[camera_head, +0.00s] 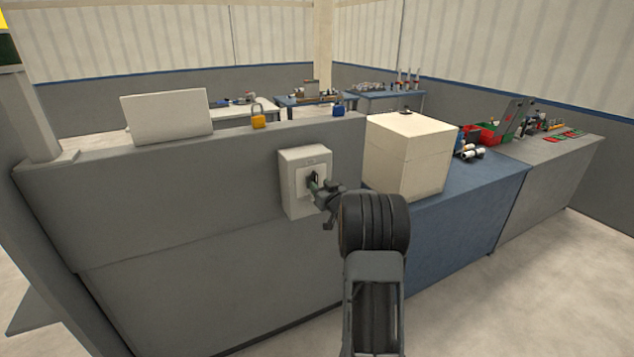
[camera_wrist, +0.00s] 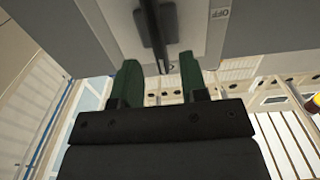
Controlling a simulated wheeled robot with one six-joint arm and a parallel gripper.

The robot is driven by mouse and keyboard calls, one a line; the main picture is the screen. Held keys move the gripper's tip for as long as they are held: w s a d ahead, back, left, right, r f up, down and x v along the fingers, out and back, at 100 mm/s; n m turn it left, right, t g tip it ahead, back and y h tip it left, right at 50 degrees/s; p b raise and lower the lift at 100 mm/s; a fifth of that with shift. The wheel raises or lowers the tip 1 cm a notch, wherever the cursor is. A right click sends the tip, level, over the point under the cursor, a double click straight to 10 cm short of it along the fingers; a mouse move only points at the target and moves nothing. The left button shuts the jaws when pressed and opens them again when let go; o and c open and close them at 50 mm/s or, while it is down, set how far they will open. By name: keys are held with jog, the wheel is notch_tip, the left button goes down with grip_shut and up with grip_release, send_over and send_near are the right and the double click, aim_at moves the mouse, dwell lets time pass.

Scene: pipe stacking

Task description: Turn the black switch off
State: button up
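The black switch (camera_head: 314,180) sits on a light grey switch box (camera_head: 291,186) mounted on the grey wall panel. My gripper (camera_head: 322,188) is at the front of the box, close to the switch. In the wrist view its two green fingertips (camera_wrist: 158,74) are apart, with the lever's lower end between them. I cannot tell whether either finger touches the lever.
A large white box (camera_head: 400,160) stands on the blue bench (camera_head: 470,215) just right of the switch box. A yellow padlock (camera_head: 258,118) and a blue padlock (camera_head: 338,108) are on top of the grey panel (camera_head: 150,200). Open floor lies in front at the right.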

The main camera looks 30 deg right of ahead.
jog(key=shift+w+d, duration=0.2)
jog(key=shift+w, duration=1.25)
grip_shut()
